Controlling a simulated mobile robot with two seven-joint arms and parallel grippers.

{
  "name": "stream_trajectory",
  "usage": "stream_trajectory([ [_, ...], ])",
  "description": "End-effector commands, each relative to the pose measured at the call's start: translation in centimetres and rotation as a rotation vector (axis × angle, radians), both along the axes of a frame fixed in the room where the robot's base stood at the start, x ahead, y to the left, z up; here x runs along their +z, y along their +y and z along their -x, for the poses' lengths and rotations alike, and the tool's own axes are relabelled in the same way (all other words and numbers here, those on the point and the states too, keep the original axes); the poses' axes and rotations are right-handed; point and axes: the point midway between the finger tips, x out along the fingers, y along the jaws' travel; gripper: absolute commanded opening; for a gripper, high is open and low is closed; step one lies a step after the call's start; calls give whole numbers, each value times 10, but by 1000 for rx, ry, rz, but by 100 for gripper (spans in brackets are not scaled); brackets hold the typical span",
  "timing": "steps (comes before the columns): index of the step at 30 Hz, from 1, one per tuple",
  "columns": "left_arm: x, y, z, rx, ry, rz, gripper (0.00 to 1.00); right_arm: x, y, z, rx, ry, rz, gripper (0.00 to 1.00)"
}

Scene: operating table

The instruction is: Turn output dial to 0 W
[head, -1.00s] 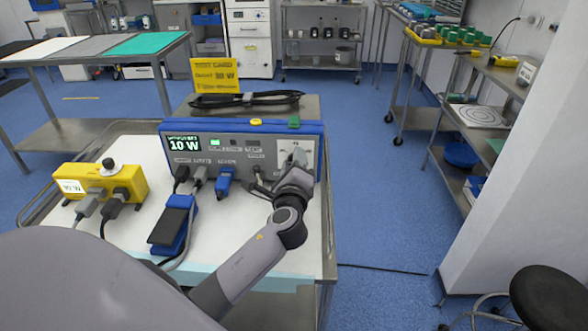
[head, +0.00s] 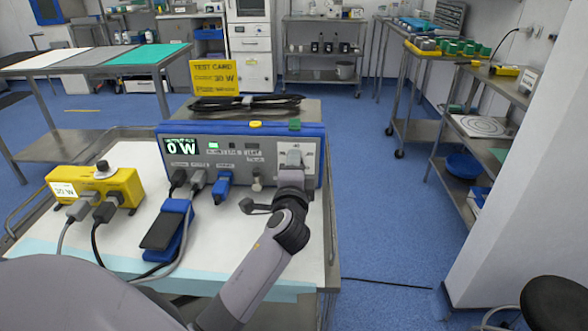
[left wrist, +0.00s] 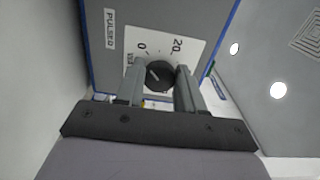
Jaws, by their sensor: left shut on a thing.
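The output dial (left wrist: 159,76) is a dark round knob on the panel's white scale plate, marked 0 and 20 in the left wrist view. Its pale pointer line slants up toward the 0 side. My left gripper (left wrist: 160,72) is shut on the dial, with one finger on each side. In the head view my left gripper (head: 292,162) covers the dial at the right end of the blue-framed generator (head: 235,148). The generator's display (head: 182,146) reads 0 W in white. My right gripper is not in view.
A yellow box (head: 122,186) with a round knob and plugged cables stands left on the cart. A blue pedal (head: 167,228) lies in front of the generator. A yellow test card (head: 215,76) and coiled black cable (head: 245,103) are behind it.

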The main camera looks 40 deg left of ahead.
Motion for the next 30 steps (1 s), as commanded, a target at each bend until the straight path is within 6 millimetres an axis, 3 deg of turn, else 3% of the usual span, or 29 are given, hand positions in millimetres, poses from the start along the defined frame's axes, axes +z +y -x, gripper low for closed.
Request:
stream_trajectory([
  [12, -1, 0, 0, 1, -3, 12, 7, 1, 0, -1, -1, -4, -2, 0],
  [13, -1, 0, 0, 1, -3, 12, 40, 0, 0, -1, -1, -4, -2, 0],
  [15, -1, 0, 0, 1, -3, 12, 63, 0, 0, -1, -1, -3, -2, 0],
  [25, -1, -1, 1, 0, -3, 9, 63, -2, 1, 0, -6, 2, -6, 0],
  [30, -2, -10, 15, -2, -1, 10, 63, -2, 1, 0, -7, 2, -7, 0],
])
